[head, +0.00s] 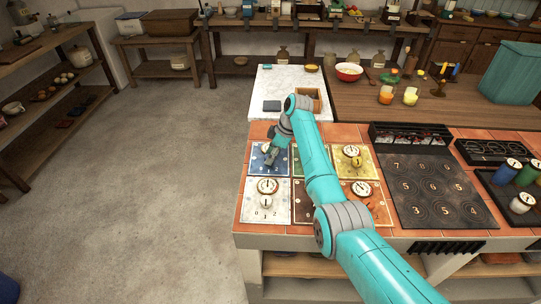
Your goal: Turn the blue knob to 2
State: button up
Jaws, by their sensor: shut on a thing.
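The blue panel (254,168) is at the top left of a group of coloured dial panels on the tiled counter. A round white dial stands at its back edge. My gripper (269,163) comes down over the middle of this panel, just in front of the dial. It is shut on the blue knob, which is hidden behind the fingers. The knob's pointer and the number it faces are too small and covered to read.
A white panel (254,212) lies in front, a yellow panel (367,172) to the right. My arm crosses the panels between them. A dark numbered plate (430,188) is further right. A marble slab (283,78) with a wooden box lies behind. The floor at left is clear.

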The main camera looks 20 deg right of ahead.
dwell(0.3)
jog(key=o, duration=1.1)
jog(key=shift+r, duration=0.1)
jog(key=v, duration=1.1)
jog(key=shift+d+r, duration=0.15)
jog(key=shift+r, duration=0.25)
jog(key=shift+f, duration=0.1)
